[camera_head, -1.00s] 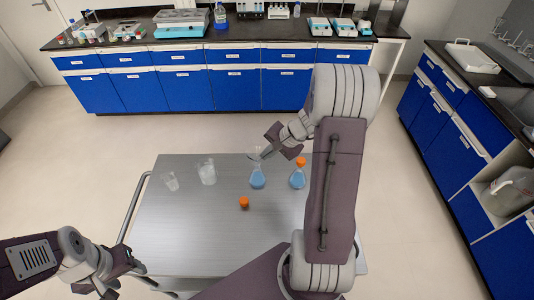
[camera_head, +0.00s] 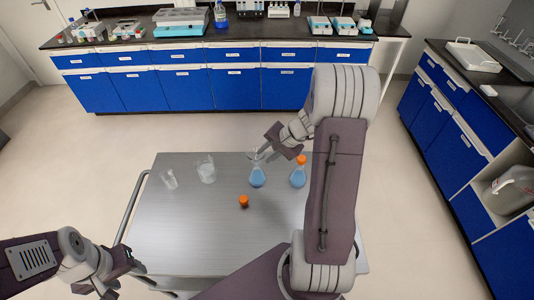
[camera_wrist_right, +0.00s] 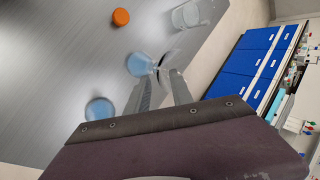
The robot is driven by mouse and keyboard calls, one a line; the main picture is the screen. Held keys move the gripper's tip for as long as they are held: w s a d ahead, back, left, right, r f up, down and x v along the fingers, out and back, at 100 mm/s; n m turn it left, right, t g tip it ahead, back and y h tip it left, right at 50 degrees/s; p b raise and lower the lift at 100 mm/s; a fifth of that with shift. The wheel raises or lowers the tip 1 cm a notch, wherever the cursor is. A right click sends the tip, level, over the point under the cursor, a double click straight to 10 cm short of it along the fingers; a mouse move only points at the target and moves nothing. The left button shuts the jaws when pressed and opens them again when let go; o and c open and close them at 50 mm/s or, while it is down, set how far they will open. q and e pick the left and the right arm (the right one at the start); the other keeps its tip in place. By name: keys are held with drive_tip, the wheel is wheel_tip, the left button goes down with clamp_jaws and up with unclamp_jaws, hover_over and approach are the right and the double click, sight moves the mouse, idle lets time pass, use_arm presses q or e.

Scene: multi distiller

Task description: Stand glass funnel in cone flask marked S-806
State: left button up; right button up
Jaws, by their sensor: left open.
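A cone flask of blue liquid (camera_head: 257,178) stands upright on the steel table; it also shows in the right wrist view (camera_wrist_right: 140,66). The clear glass funnel (camera_wrist_right: 167,60) is at its mouth, apparently with its stem in the neck; the exact fit is hard to see. My right gripper (camera_wrist_right: 162,75) is just above that flask, its two fingers apart on either side of the funnel. A second blue cone flask (camera_head: 298,178) with an orange stopper stands to the right. The markings are too small to read. My left gripper (camera_head: 120,279) is open and empty at the table's front left.
A loose orange stopper (camera_head: 244,201) lies on the table (camera_head: 185,235) in front of the first flask. The front of the table is clear. Lab benches with blue drawers (camera_head: 235,88) stand behind and at the right.

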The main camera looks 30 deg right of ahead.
drive_tip(key=v, duration=0.9)
idle(0.4)
drive_tip(key=s+a+f+n+g+y, duration=0.1)
drive_tip(key=a+n+g, duration=0.15)
drive_tip(key=a, duration=0.55)
drive_tip(key=s+a+n+g, duration=0.1)
drive_tip(key=a+n, duration=0.3)
drive_tip(key=a, duration=0.4)
drive_tip(key=s+a+f+n+g+h, duration=0.2)
drive_tip(key=s+a+f+n, duration=0.2)
drive_tip(key=s, duration=0.3)
drive_tip(key=shift+s+d+f+n+t+h, duration=0.2)
drive_tip(key=shift+s+d+f+n+h, duration=0.15)
drive_tip(key=shift+d, duration=0.35)
drive_tip(key=shift+s+d+f+n+t+h, duration=0.2)
drive_tip(key=shift+d+f+h, duration=0.25)
drive_tip(key=shift+d, duration=0.25)
drive_tip(key=shift+s+d+f+n+t+h, duration=0.15)
drive_tip(key=shift+d+f+n+h, duration=0.2)
drive_tip(key=shift+d, duration=0.35)
